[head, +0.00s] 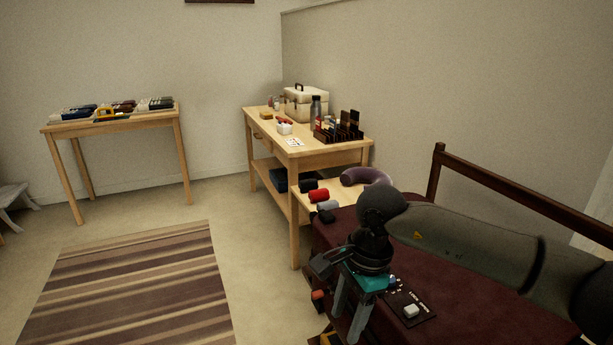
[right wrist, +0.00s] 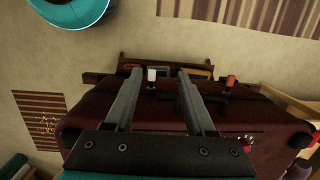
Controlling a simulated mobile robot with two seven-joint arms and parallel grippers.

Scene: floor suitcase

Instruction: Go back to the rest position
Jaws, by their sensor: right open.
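My right gripper (head: 347,316) points down beside the near edge of a large dark red piece (head: 465,290). Its arm reaches in from the right, over that piece. In the right wrist view the two fingers of the gripper (right wrist: 159,74) are apart. A small white item (right wrist: 151,75) shows in the gap, apparently beyond the fingertips and not gripped. My left gripper is in neither view.
A wooden bench (head: 272,126) with a case and a dark rack stands behind. A side table (head: 110,124) with several small items is at the left. A dark wooden rail (head: 500,190) runs behind my arm.

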